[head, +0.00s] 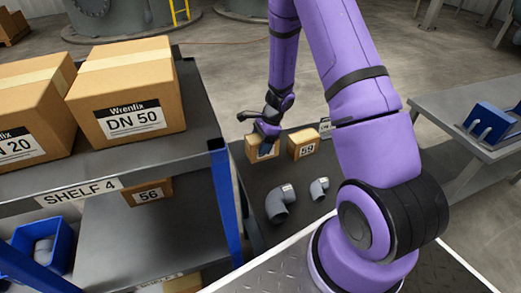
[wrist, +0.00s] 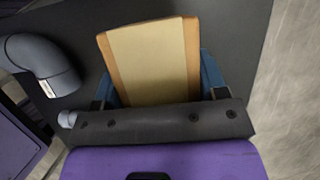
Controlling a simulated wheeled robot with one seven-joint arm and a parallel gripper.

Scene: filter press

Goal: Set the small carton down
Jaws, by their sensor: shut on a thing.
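My gripper (head: 264,138) is shut on a small carton (head: 251,148) over the dark tabletop (head: 300,226). In the wrist view the carton (wrist: 148,60) shows its top with a pale tape strip, between the blue fingers of my gripper (wrist: 160,84). It looks roughly level. I cannot tell whether its underside touches the surface. Another small carton labelled 59 (head: 303,144) stands just to the right, apart from the held one.
A large grey pipe elbow (head: 280,204) and a smaller one (head: 319,188) lie nearer on the same surface. A shelf unit with large cartons (head: 130,88) and a blue post (head: 226,205) stands left. A grey bench (head: 455,118) stands right.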

